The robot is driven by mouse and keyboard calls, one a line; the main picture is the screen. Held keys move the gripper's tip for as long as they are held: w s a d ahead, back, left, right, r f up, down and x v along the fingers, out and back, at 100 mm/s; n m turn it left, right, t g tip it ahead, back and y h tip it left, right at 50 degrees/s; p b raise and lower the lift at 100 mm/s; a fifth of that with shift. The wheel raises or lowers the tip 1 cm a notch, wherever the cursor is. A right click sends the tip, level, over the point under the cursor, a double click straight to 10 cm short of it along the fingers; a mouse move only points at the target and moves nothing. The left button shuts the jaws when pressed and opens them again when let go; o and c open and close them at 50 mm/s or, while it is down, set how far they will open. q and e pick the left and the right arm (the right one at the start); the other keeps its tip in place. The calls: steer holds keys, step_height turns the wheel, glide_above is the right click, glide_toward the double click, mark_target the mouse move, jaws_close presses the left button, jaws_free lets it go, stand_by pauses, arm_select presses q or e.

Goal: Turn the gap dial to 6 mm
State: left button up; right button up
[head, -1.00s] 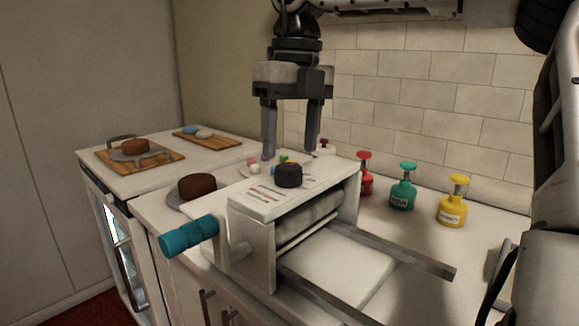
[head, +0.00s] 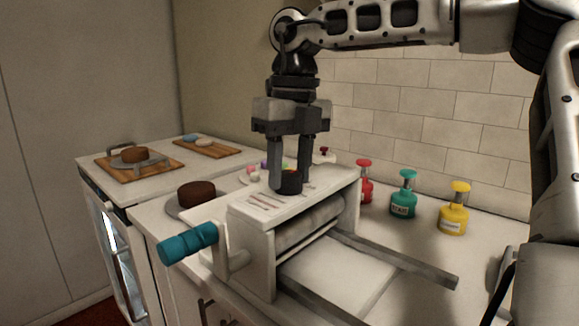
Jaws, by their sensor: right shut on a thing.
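My right gripper (head: 289,186) points straight down over the sheeter, with one finger on each side of the dial. It is shut on the dial. The fingers hide part of the dial, and the printed scale (head: 265,201) beside it is too small to read. The sheeter has a teal crank handle (head: 188,244) at its left and a roller (head: 310,222) below its top. My left gripper is not in view.
Red (head: 364,181), teal (head: 403,195) and yellow (head: 453,209) bottles stand behind the sheeter at the right. A brown cake (head: 196,194) sits at its left. Two wooden boards (head: 209,145) lie on the far-left counter. Metal rails (head: 405,261) extend to the right.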

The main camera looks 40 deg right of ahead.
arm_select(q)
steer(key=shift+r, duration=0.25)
arm_select(e)
steer(key=shift+r, duration=0.1)
steer(key=shift+r+n+p, duration=0.1)
steer(key=shift+n+p, duration=0.95)
steer(key=shift+n, duration=0.05)
steer(key=shift+n+p, duration=0.55)
steer(key=shift+n, duration=0.25)
steer(key=shift+n+p, duration=0.45)
steer(key=shift+n, duration=0.45)
steer(key=shift+w+n+p, duration=0.1)
steer(key=shift+n+p, duration=0.3)
steer(key=shift+n, duration=0.5)
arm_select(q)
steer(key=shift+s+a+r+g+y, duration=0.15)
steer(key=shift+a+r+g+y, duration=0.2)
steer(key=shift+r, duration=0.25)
arm_select(e)
steer(key=shift+n, duration=0.6)
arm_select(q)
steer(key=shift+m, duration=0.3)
arm_select(e)
steer(key=o, duration=1)
steer(key=shift+c, duration=0.2)
